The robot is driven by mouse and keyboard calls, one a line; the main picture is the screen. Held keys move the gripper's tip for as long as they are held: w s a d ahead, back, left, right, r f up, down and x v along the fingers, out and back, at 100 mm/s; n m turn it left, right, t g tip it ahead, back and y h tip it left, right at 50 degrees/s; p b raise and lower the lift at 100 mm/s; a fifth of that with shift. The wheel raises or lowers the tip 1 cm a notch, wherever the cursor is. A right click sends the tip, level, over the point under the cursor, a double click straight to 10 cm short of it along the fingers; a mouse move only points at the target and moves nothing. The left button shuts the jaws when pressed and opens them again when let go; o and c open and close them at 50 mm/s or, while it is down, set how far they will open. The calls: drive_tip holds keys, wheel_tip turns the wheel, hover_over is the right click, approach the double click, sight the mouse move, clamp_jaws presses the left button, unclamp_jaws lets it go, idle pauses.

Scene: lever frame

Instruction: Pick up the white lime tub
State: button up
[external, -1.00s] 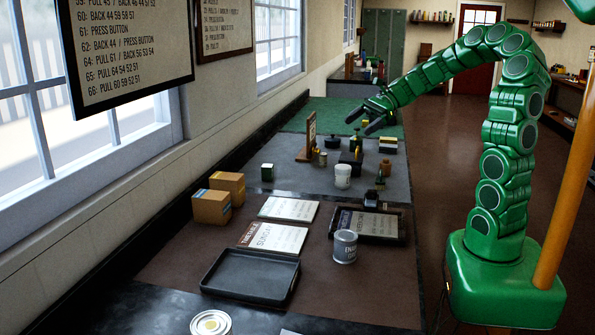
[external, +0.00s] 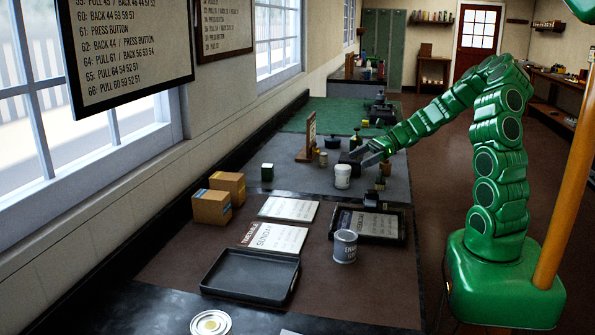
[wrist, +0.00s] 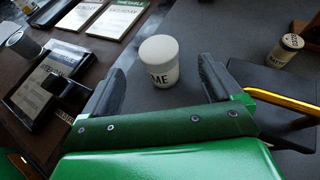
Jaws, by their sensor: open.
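The white lime tub (external: 342,176) stands upright on the grey part of the bench in the external view. In the wrist view the tub (wrist: 159,62) shows its white lid and dark letters ending in "ME". My gripper (external: 366,158) is open, beside and a little above the tub on its right in the external view. In the wrist view my gripper (wrist: 160,85) has its two dark fingers spread wide, with the tub between and just beyond them. I cannot tell that either finger touches it.
A small labelled jar (wrist: 286,50) stands right of the tub in the wrist view. A black tray (external: 250,275) and two cardboard boxes (external: 212,207) are further left.

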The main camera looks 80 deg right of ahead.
sight(347, 166)
drive_tip(key=shift+a+f, duration=0.1)
drive_tip(key=shift+f, duration=0.4)
drive_tip(key=shift+x, duration=1.25)
drive_tip(key=shift+r+x, duration=0.2)
drive_tip(key=shift+x, duration=0.7)
drive_tip(key=shift+r+x, duration=0.2)
drive_tip(key=shift+x, duration=1.65)
drive_tip(key=c, duration=1.2)
drive_tip(key=shift+r, duration=0.1)
